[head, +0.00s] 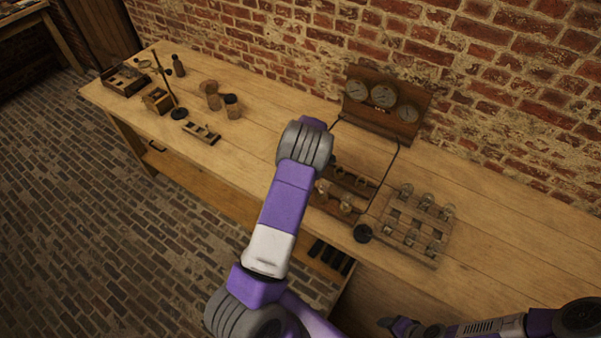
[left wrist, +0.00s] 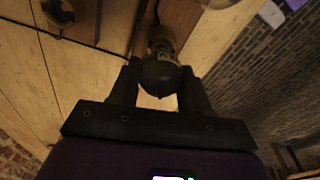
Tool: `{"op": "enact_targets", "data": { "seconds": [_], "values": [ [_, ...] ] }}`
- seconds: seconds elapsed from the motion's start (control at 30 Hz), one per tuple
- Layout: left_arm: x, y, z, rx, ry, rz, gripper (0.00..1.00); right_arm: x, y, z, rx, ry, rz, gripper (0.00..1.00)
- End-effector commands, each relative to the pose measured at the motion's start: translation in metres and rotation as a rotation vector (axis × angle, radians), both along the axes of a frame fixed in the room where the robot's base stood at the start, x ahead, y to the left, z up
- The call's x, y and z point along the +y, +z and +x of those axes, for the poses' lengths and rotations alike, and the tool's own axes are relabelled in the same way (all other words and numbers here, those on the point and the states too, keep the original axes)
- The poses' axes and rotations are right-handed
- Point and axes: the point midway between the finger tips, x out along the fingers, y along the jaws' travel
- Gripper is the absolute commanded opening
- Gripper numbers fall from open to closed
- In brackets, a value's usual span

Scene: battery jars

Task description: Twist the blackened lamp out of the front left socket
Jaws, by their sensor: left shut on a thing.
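In the left wrist view the blackened lamp (left wrist: 161,82) is a dark, rounded bulb with a paler printed band near its socket (left wrist: 160,36). My left gripper (left wrist: 160,70) is shut on it, with one dark finger on each side of the glass. The lamp still lines up with the socket; I cannot tell whether its base is seated. In the head view my left arm covers the gripper and part of the wooden lamp board (head: 334,208). My right gripper (head: 390,325) is low at the right, away from the board; its fingers are too small to read.
A gauge panel (head: 383,98) stands behind, against the brick wall. Cups (head: 211,95) and small boxes (head: 158,101) stand far left.

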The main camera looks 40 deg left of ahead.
Motion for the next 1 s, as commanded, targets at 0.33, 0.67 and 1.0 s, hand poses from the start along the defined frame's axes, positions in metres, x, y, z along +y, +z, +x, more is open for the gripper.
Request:
{"op": "enact_targets", "data": {
  "seconds": [0.33, 0.67, 1.0],
  "values": [
    [0.000, 0.003, 0.000, 0.001, -0.005, 0.000, 0.10, 0.000, 0.002, 0.000, 0.000, 0.000, 0.000, 0.60],
    [0.000, 0.013, 0.000, 0.001, -0.006, 0.000, 0.10, 0.000, 0.009, 0.000, 0.000, 0.000, 0.000, 0.60],
    [0.000, 0.023, 0.000, 0.000, -0.006, -0.001, 0.10, 0.000, 0.015, 0.000, 0.000, 0.000, 0.000, 0.60]
  ]
}}
